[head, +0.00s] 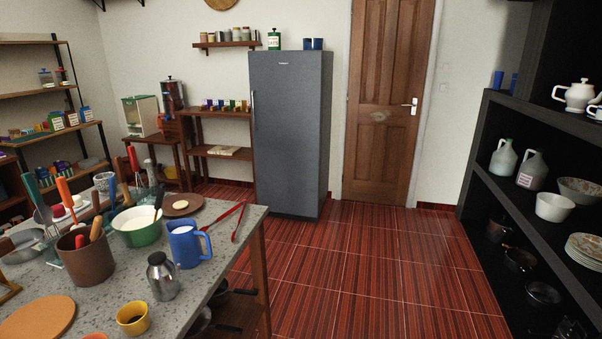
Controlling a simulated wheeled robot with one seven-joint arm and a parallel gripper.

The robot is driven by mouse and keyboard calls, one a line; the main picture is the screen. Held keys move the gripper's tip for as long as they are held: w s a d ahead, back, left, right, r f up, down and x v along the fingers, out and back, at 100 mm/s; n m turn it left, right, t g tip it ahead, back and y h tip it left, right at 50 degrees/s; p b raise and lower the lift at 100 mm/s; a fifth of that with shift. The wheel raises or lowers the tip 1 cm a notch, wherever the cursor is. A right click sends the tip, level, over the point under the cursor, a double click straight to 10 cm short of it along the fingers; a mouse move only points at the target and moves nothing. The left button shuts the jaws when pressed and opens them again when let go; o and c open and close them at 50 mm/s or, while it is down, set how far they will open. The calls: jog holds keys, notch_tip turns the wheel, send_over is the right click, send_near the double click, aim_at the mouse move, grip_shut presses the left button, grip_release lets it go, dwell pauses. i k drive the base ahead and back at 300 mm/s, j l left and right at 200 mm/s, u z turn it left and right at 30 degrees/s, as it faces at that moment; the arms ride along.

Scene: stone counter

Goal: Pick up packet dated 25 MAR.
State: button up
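Several small packets with pale fronts stand on the left wall shelf, among them one at the right end (86,114), one beside it (72,118) and one further left (57,121). Any dates on them are too small to read, so I cannot tell which is dated 25 MAR. More small coloured packages (225,105) stand in a row on the wooden shelf left of the fridge. My gripper is not in view.
A stone counter (95,295) at lower left holds a blue mug (186,246), a metal jug (162,278), a utensil pot (85,262) and red tongs (224,216). A grey fridge (290,135) stands at the back. Dark shelves (500,190) line the right. The tiled floor (370,270) between is clear.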

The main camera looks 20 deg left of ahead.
aim_at(55, 120)
jog(key=i+l, duration=0.1)
jog(key=i, duration=3.7)
jog(key=i+j+u, duration=0.15)
jog(key=i+u, duration=0.2)
jog(key=i, duration=0.3)
jog(key=i+u, duration=0.35)
jog(key=i, duration=0.3)
jog(key=i+l+u, duration=0.35)
jog(key=i, duration=0.3)
jog(key=i+j+u, duration=0.25)
jog(key=i+u, duration=0.2)
jog(key=i+j+u, duration=0.15)
jog(key=i+u, duration=0.6)
jog(key=u, duration=0.15)
jog(key=i+l+u, duration=0.15)
jog(key=i+u, duration=0.5)
jog(key=i, duration=1.7)
jog(key=i+z, duration=0.15)
jog(key=i, duration=0.35)
jog(key=i+j+z, duration=0.2)
jog(key=i, duration=0.3)
jog(key=i+j+z, duration=0.15)
jog(key=i, duration=0.35)
